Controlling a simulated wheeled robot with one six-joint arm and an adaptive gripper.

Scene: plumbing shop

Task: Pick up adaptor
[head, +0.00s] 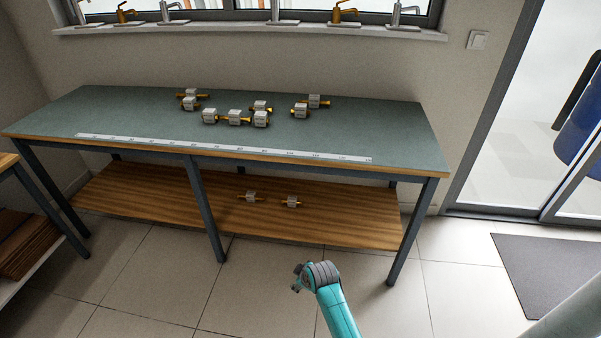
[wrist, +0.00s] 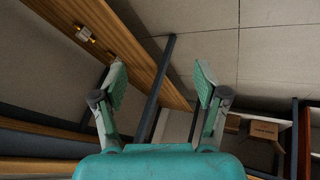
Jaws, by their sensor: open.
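Several small brass fittings with pale grey-white blocks or labels on them (head: 235,117) lie in a loose group on the green-grey workbench top (head: 150,115). I cannot tell which of them is the adaptor. Two similar fittings lie on the wooden lower shelf (head: 340,222), a left one (head: 250,197) and a right one (head: 292,202). My gripper (head: 299,277) is in front of the bench, apart from the fittings. In the wrist view its fingers (wrist: 160,82) are spread and empty.
A long white ruler strip (head: 220,147) lies along the bench's front edge. Dark bench legs (head: 207,210) stand in front of the shelf. Taps (head: 342,12) line the windowsill behind. A cardboard box (wrist: 263,131) shows at right in the wrist view. The tiled floor in front is clear.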

